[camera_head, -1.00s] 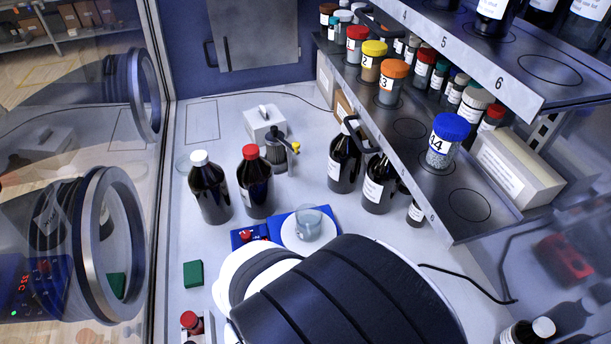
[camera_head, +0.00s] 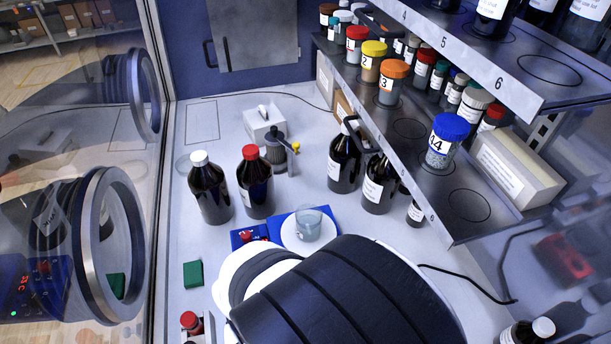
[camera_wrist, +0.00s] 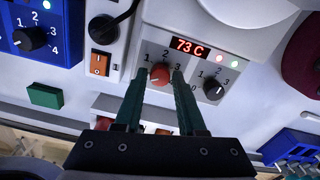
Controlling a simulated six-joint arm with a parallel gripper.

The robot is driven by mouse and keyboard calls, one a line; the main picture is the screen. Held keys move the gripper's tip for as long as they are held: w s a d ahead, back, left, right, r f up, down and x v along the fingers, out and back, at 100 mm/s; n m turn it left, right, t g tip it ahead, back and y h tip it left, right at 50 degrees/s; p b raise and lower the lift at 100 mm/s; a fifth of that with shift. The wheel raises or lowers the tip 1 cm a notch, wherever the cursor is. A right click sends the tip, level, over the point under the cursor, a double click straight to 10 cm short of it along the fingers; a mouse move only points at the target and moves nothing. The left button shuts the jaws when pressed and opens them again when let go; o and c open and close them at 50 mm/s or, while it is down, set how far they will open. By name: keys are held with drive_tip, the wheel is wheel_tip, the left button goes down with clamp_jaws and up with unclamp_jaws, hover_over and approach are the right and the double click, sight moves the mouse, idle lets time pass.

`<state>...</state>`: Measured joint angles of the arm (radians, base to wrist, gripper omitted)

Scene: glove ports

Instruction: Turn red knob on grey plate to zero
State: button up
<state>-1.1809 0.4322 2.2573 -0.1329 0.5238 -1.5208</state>
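In the wrist view, the red knob (camera_wrist: 160,76) sits on a pale grey plate (camera_wrist: 205,28) with a red display reading 73 C. Printed numbers ring the knob, with 1, 2 and 3 visible above it. A pale mark on the knob seems to point to the lower left. The two dark green fingers of my gripper (camera_wrist: 161,77) lie on either side of the knob, close to its sides. I cannot tell whether they touch it. In the head view my arm hides the gripper and the knob.
A black knob (camera_wrist: 213,87) with its own scale is just right of the red knob. An orange switch (camera_wrist: 101,62) and a blue box with a black knob (camera_wrist: 30,39) are to the left. A green block (camera_wrist: 44,96) lies nearby. Dark bottles (camera_head: 255,186) stand beyond my arm.

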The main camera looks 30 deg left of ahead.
drive_tip(key=shift+o, duration=1.3)
